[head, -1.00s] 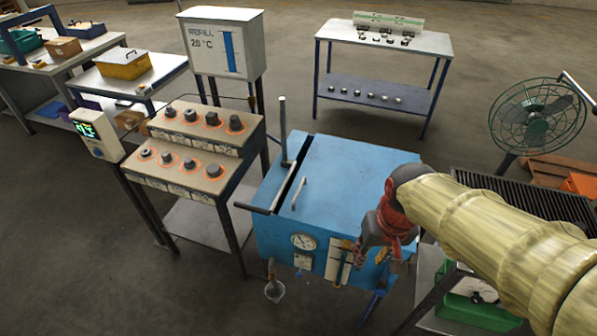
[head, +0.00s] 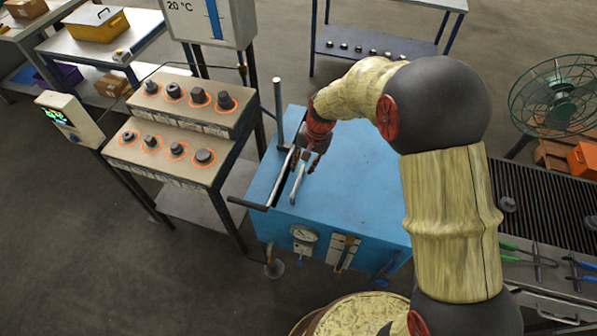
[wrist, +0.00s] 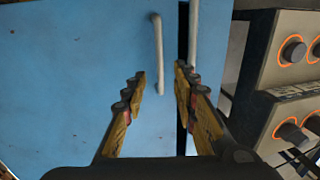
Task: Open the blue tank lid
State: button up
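The blue tank (head: 345,185) stands in the middle of the head view, with its flat lid (wrist: 80,70) lying shut on top. A pale bar handle (head: 297,184) sits on the lid near its left edge; in the wrist view the handle (wrist: 158,55) runs upright, ahead of the fingers. My gripper (head: 308,162) is over the lid at the handle's far end. In the wrist view my gripper (wrist: 160,80) is open, one finger on each side of the handle's line. I cannot tell whether the fingers touch it. Nothing is held.
A stepped stand (head: 180,135) with several dark parts in orange rings is left of the tank. A vertical post (head: 279,112) and a grey bar (head: 250,204) stand at the tank's left edge. A fan (head: 553,95) and a slatted bench (head: 540,205) are at the right.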

aim_at(299, 179)
jog(key=f, duration=0.4)
jog(key=a+f+b, duration=0.1)
jog(key=f, duration=0.2)
jog(key=shift+w+a, duration=0.1)
jog(key=shift+w, duration=0.1)
jog(key=shift+r, duration=0.1)
jog(key=shift+c, duration=0.8)
grip_shut()
